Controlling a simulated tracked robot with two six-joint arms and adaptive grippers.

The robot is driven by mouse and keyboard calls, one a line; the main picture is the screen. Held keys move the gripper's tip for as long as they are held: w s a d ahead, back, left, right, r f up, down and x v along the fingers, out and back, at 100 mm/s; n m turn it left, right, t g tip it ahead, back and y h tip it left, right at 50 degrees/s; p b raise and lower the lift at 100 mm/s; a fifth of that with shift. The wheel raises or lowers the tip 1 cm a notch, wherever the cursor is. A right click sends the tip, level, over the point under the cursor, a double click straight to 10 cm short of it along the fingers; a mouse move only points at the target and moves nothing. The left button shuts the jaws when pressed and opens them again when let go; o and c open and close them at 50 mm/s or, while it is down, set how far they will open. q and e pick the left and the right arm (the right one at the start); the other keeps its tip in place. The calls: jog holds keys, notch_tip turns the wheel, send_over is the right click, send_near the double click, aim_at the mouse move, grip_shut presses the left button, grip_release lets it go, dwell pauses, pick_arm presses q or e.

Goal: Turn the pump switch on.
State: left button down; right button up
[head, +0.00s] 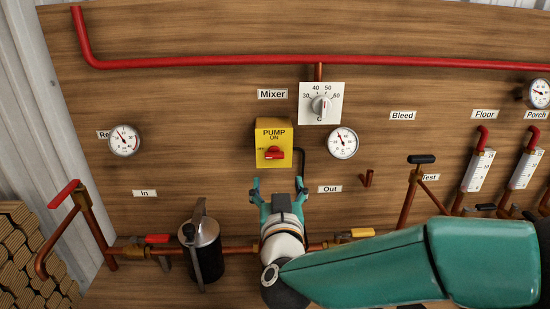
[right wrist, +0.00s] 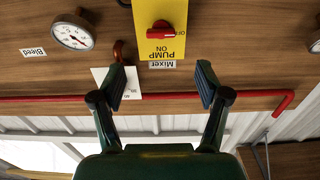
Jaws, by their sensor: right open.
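The pump switch is a yellow box (head: 265,134) labelled PUMP on the wooden panel, with a red knob (head: 274,153). The knob lies about level, in line with the OFF mark at its left; ON is marked above it. In the right wrist view the yellow box (right wrist: 159,52) appears upside down, with the red knob (right wrist: 160,31) near the picture's top. My right gripper (head: 278,184) is open and empty, just below the box in the head view. Its spread fingers (right wrist: 162,82) are apart from the knob. My left gripper is not in view.
A white mixer dial (head: 321,104) and a round gauge (head: 343,143) are right of the box. A black and silver pump body (head: 203,250) and copper pipes stand below. A red pipe (head: 220,62) runs above.

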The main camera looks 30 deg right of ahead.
aim_at(275, 158)
jog(key=p+x, duration=0.1)
jog(key=x, duration=1)
jog(key=shift+w+p, duration=0.15)
jog(key=shift+p, duration=0.25)
jog(key=c, duration=1.2)
jog(key=shift+o, duration=0.2)
